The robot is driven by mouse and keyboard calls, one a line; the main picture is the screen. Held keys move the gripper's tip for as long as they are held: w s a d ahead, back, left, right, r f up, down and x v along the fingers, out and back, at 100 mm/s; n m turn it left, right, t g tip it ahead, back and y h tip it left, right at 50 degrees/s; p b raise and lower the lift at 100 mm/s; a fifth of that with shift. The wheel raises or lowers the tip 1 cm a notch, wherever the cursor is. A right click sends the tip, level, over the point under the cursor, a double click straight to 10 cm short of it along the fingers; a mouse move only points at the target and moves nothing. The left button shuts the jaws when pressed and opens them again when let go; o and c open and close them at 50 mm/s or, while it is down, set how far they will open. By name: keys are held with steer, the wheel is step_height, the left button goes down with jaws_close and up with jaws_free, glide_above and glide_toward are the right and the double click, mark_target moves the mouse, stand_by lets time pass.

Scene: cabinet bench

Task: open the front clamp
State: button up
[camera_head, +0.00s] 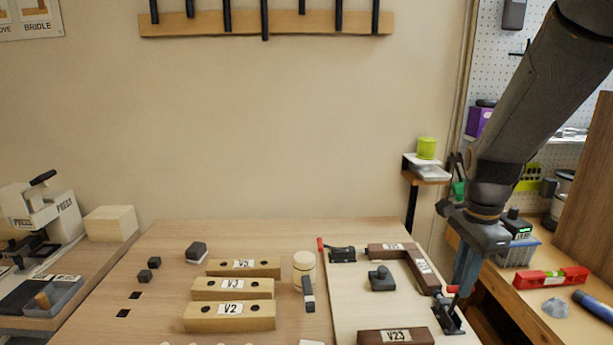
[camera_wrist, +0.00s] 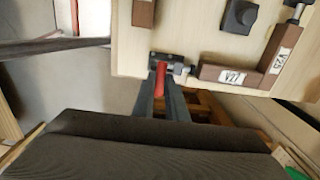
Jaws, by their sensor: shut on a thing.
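The front clamp (camera_head: 447,318) is a dark metal toggle clamp at the right front edge of the light work board. It has a red handle (camera_head: 452,289). My gripper (camera_head: 461,286) reaches down to it from the upper right and is shut on the red handle. In the wrist view, the red handle (camera_wrist: 160,80) lies between the two fingers of my gripper (camera_wrist: 160,100), and the clamp body (camera_wrist: 168,61) sits at the board's edge. The fingers hide part of the handle. A second clamp (camera_head: 342,254) with a red handle stands at the back of the board.
Dark brown blocks (camera_head: 390,249) form a corner on the board, with a dark knob piece (camera_head: 381,279) inside it. Block V23 (camera_head: 396,337) lies near the front. Wooden blocks (camera_head: 230,312) and a mallet (camera_head: 305,270) lie left. A red level (camera_head: 553,277) lies on the right bench.

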steer(key=shift+w, duration=0.1)
steer(key=shift+w+r, duration=0.1)
steer(key=shift+w, duration=0.25)
steer(key=o, duration=0.7)
step_height(320, 180, up, 7)
steer(key=p, duration=0.7)
